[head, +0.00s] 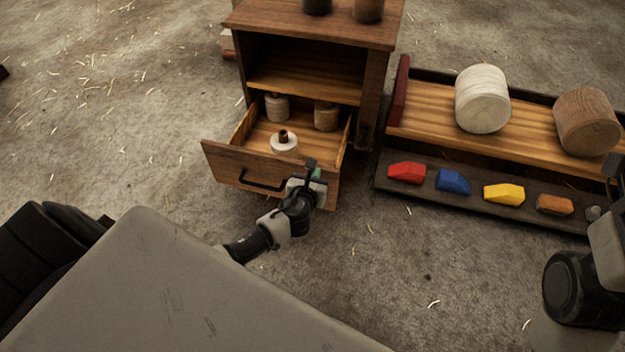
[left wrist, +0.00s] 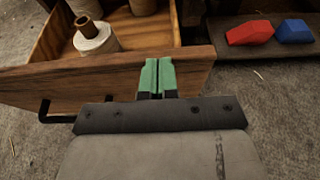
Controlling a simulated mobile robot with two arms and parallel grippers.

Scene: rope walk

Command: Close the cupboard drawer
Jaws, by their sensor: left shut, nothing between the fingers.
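The wooden cupboard (head: 318,33) stands at the top middle of the head view. Its drawer (head: 232,166) is pulled out, with a black bar handle on the front. The drawer also shows in the left wrist view (left wrist: 100,76). Several spools sit in the drawer, among them a white one (head: 284,145). My left gripper (head: 308,178) is shut and empty, at the right part of the drawer front, right of the handle. Its green fingertips (left wrist: 157,76) overlap the front panel in the left wrist view; I cannot tell whether they touch it.
A low wooden rack (head: 437,119) stands right of the cupboard with a pale cylinder (head: 482,98) and a brown cylinder (head: 586,121). Its front ledge holds red, blue, yellow and orange blocks.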

